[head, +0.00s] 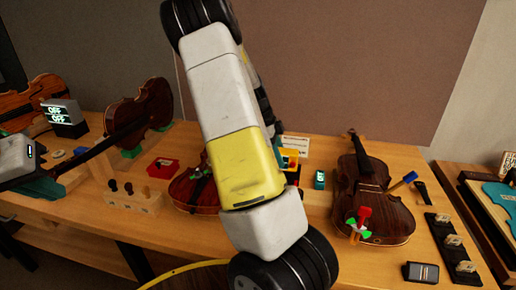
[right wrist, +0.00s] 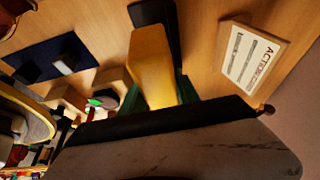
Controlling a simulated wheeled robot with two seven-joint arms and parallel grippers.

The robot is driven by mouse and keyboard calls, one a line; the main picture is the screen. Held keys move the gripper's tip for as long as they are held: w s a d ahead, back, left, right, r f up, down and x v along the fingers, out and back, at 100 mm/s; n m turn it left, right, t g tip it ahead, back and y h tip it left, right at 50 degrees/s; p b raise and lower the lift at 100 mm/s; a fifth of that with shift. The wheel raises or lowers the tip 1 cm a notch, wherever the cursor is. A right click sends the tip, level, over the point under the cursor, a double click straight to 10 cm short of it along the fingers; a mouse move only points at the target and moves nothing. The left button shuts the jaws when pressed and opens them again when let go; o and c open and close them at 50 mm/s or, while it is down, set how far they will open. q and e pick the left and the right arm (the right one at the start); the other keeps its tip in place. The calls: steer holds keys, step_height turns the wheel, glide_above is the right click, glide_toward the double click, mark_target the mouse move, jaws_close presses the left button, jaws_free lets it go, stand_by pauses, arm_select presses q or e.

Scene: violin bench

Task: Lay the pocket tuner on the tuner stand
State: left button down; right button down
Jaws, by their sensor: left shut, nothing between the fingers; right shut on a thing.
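My right gripper shows in the right wrist view (right wrist: 148,95), its dark green fingers shut on a yellow block (right wrist: 152,65). I cannot tell whether this block is the pocket tuner. In the head view my right arm hides most of this gripper and what it holds. My left gripper (head: 40,188) is at the far left, shut and empty, near the neck of a dark violin. A small teal box with a screen (head: 319,180) stands right of my right arm. I cannot make out the tuner stand for certain.
A printed card (head: 295,144) lies behind my right arm; it also shows in the right wrist view (right wrist: 250,58). A violin (head: 372,205) lies at right, beside a black rack (head: 453,245) and a small dark device (head: 421,271). A pegged wooden block (head: 132,200) and red tray (head: 162,168) are left.

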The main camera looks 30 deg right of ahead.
steer(key=shift+f, duration=1.05)
stand_by(0.5)
steer(key=c, duration=0.8)
jaws_free()
steer(key=v, duration=0.7)
steer(key=shift+w+a+r, duration=0.1)
steer(key=shift+r, duration=0.3)
